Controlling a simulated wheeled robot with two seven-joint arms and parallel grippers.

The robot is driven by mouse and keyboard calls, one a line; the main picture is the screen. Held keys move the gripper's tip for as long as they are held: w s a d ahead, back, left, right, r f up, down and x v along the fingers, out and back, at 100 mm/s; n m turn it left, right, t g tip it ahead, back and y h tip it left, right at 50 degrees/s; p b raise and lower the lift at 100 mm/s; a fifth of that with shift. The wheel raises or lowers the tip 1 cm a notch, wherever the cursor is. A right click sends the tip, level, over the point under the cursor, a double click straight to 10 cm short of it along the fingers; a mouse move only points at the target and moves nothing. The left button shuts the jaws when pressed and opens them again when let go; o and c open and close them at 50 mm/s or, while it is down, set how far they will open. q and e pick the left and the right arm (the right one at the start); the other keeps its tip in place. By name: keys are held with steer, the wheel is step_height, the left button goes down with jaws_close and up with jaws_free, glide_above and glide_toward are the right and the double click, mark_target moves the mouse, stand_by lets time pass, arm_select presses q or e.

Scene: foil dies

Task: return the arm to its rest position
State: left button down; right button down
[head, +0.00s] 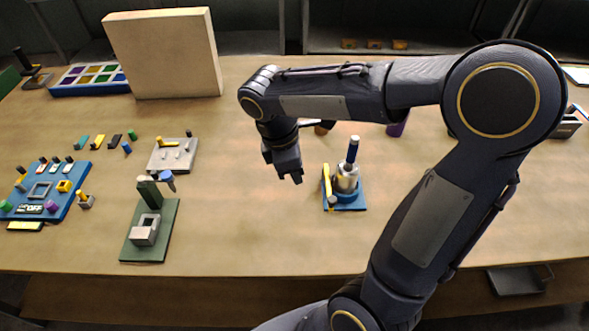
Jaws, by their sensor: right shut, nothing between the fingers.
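My right arm comes in from the lower right and bends over the table (250,240). Its gripper (291,179) points down above the middle of the table, left of a small press-like device on a blue base (345,200). The gripper is shut and holds nothing. It is apart from the objects around it. My left gripper is not in view.
A green-based stand with a grey block (146,230) is at the front left. A blue board with small parts (45,190) is at the far left. A grey plate (172,155) and a large beige box (163,55) are behind. The front middle is clear.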

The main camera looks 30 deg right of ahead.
steer(key=shift+d+r, duration=0.1)
steer(key=shift+r, duration=0.2)
steer(key=shift+s, duration=0.1)
steer(key=s+a+m+t+y, duration=0.4)
steer(key=s+m+t+y, duration=0.2)
steer(key=s+m, duration=0.6)
steer(key=shift+a+r+m+t, duration=0.4)
steer(key=shift+r+m, duration=0.05)
steer(key=shift+m, duration=0.75)
steer(key=shift+w, duration=0.1)
